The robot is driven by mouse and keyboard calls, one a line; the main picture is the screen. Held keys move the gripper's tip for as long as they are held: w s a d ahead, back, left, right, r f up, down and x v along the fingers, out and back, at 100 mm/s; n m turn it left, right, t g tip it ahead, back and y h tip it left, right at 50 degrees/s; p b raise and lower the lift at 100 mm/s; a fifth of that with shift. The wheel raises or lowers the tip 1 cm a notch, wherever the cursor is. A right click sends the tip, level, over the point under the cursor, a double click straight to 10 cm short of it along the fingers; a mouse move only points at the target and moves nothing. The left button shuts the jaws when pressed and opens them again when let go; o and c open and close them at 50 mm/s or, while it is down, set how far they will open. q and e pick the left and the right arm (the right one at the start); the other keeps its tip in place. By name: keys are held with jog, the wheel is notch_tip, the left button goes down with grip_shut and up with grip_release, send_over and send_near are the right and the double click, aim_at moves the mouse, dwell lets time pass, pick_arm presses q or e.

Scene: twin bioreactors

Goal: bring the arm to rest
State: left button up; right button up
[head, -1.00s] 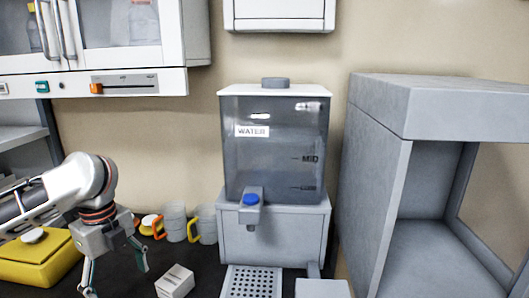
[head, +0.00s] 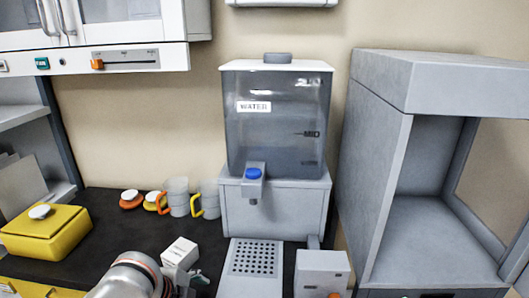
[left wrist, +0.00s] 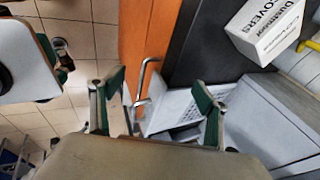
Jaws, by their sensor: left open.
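My left arm (head: 130,278) comes in at the bottom of the head view, low in front of the counter, and is cut off by the lower edge. In the left wrist view my left gripper (left wrist: 158,88) has its two green-padded fingers spread apart. Nothing is between the fingers; the tiled floor, the orange counter front and a pale perforated tray lie beyond them. My right gripper is in neither view.
A white covers box (head: 180,253) stands on the dark counter (head: 105,235) close to my left arm. The water dispenser (head: 275,120) and its drip tray (head: 254,260) are to the right. A yellow container (head: 45,235) and several mugs stand farther left.

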pick_arm(q)
jog(key=s+a+f+n+t+y, duration=0.1)
jog(key=s+a+f+n+y, duration=0.25)
jog(key=s+a+n, duration=0.4)
jog(key=s+a+f+n+t+y, duration=0.15)
jog(key=s+a+n+y, duration=0.25)
jog(key=s+a, duration=0.65)
jog(key=w+d+f+n+t+h, duration=0.3)
jog(key=w+d+f+h, duration=0.2)
jog(key=d+f, duration=0.8)
jog(key=shift+d+f+h, duration=0.35)
jog(key=shift+d+h, duration=0.1)
jog(key=shift+h, duration=0.8)
